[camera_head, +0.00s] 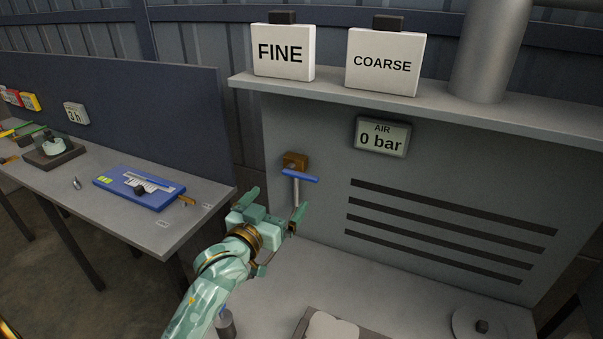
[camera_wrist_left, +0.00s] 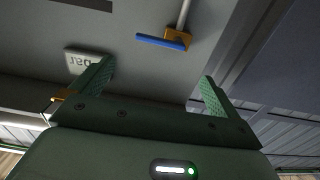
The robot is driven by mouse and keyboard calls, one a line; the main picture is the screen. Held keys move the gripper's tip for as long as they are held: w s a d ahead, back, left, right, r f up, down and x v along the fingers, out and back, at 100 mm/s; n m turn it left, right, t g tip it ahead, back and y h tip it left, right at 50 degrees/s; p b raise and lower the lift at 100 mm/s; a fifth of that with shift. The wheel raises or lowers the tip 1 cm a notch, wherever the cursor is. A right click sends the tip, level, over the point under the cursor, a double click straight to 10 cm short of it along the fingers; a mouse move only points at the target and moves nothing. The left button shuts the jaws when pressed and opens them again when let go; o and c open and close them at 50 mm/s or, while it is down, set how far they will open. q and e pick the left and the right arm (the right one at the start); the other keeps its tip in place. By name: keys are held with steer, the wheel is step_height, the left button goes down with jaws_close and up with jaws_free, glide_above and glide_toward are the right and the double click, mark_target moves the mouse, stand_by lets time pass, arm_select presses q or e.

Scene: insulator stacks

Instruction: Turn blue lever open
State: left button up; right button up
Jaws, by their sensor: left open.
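The blue lever (camera_head: 300,175) is a flat bar lying roughly crosswise on a brass valve block (camera_head: 295,160) on the grey back panel. A thin pale pipe (camera_head: 296,193) runs down from the valve. My left gripper (camera_head: 274,206) is open and empty, below and in front of the lever, apart from it. In the left wrist view, the lever (camera_wrist_left: 162,42) and brass block (camera_wrist_left: 178,37) show beyond the space between the open fingers (camera_wrist_left: 158,74). The air display (camera_head: 382,137) reads 0 bar. My right gripper is not in view.
A shelf (camera_head: 430,100) above the panel carries FINE (camera_head: 283,52) and COARSE (camera_head: 384,62) boxes. Slots (camera_head: 450,232) mark the panel at right. A tray (camera_head: 335,325) and a round disc (camera_head: 481,326) are on the bench. A side table (camera_head: 105,215) stands at left.

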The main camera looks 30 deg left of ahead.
mark_target(299, 176)
arm_select(q)
steer(key=w, duration=0.4)
steer(key=w+b, duration=0.1)
steer(key=w, duration=0.3)
steer(key=w+b, duration=0.1)
steer(key=w, duration=0.3)
steer(key=shift+w+a+f, duration=0.1)
steer(key=shift+w+a, duration=0.25)
steer(key=shift+w, duration=0.05)
